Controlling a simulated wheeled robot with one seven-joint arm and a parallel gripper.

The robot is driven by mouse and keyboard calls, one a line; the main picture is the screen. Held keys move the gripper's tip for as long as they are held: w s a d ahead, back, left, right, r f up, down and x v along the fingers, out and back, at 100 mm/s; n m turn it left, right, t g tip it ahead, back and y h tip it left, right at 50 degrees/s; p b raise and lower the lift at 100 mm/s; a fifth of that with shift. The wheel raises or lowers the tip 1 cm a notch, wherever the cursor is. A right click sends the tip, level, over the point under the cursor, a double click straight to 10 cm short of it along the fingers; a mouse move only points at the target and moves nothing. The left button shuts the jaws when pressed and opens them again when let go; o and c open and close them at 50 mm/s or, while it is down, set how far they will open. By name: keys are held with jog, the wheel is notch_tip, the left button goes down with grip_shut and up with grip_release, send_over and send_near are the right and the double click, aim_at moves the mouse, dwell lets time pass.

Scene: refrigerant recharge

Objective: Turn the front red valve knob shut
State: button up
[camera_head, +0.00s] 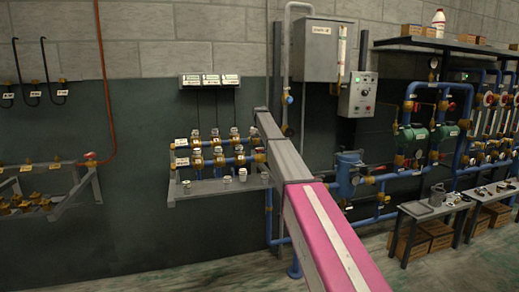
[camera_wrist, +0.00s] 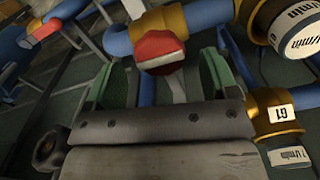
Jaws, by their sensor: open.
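A red valve knob (camera_wrist: 158,50) with a pale edge sits on a brass fitting on blue pipe, in the upper middle of the wrist view. My gripper (camera_wrist: 165,76) is open, its green-padded fingers on either side of the line to the knob. The knob appears ahead of and between the fingers; I cannot tell whether they touch it. A second red knob (camera_wrist: 43,31) shows at upper left. In the head view, my arm reaches towards the blue pipe manifold (camera_head: 215,162), and my gripper and the nearer knob are not clearly visible.
White-faced gauges marked l/min (camera_wrist: 300,35) and a brass fitting tagged G1 (camera_wrist: 275,114) stand close to the right finger. Blue pipe (camera_wrist: 118,40) runs close by the left finger. The head view shows a grey cabinet (camera_head: 315,50) and a workbench (camera_head: 425,210) to the right.

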jog(key=shift+f, duration=1)
jog(key=c, duration=0.9)
jog(key=shift+c, duration=0.2)
